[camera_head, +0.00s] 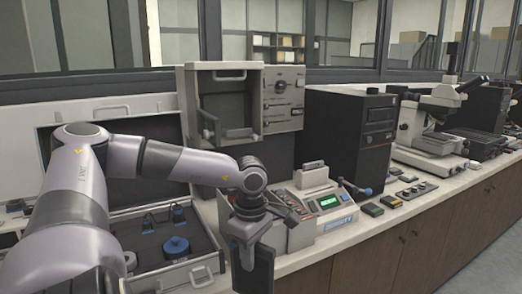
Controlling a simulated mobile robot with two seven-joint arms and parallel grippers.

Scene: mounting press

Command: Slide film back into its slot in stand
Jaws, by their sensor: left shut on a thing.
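My left gripper (252,228) hangs at the end of my left arm, in front of the bench edge near the lower middle of the view. It is shut on a dark, flat, upright piece (256,270), which I take to be the film; the fingers partly cover it and its lower end runs to the bottom of the picture. I cannot make out the stand or its slot for certain. My right gripper is not in view.
A control box with a green display (329,202) stands just right of my gripper. An open case (165,275) with a blue round part (176,246) lies on the left. Behind are an open-fronted press (284,92), a black computer tower (335,130) and a microscope (432,110).

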